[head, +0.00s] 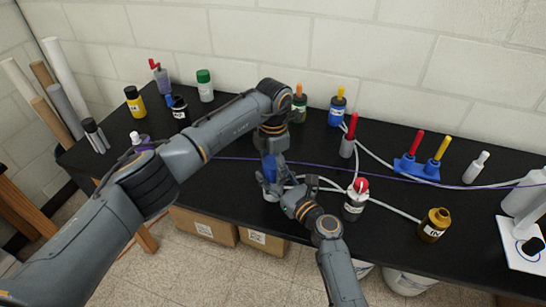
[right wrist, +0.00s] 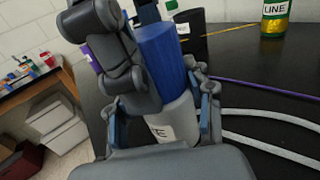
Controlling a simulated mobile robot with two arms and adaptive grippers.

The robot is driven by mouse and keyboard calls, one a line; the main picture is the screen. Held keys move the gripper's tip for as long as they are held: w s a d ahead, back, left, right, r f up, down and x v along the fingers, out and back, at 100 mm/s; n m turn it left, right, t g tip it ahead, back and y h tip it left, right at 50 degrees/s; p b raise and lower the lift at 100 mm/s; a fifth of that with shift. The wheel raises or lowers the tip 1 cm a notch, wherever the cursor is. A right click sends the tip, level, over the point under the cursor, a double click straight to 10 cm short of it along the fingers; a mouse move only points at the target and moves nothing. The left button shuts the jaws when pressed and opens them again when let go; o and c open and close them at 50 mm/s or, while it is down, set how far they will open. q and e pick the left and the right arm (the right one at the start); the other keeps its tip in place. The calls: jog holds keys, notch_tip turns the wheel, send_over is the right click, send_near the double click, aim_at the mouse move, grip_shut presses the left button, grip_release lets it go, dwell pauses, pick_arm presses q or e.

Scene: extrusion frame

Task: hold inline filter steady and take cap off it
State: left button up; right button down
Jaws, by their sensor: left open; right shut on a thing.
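The inline filter (right wrist: 178,118) is a grey-white cylinder with a partly hidden label, upright in the right wrist view. Its blue cap (right wrist: 160,50) sits on top of the body. My right gripper (right wrist: 162,112) is shut on the grey body below the cap. In the head view my right gripper (head: 290,192) is near the front edge of the table. My left gripper (head: 270,168) is open, pointing down at the cap from above. Its dark fingers stand close around the cap in the right wrist view; whether they touch it I cannot tell. In the head view the arms mostly hide the filter.
On the black table (head: 390,255), a red-topped bottle (head: 355,198) with white tubing stands right of my right gripper. A yellow bottle (head: 433,225) is farther right. A blue holder (head: 417,168) and several bottles stand behind. A purple cord (head: 380,172) crosses the table.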

pick_arm(q)
jog(key=shift+f, duration=0.25)
pick_arm(e)
jog(key=shift+f, duration=0.1)
pick_arm(q)
jog(key=c, duration=1.2)
jog(key=shift+n, duration=1.5)
jog(key=shift+r, duration=0.25)
jog(key=shift+r, duration=0.85)
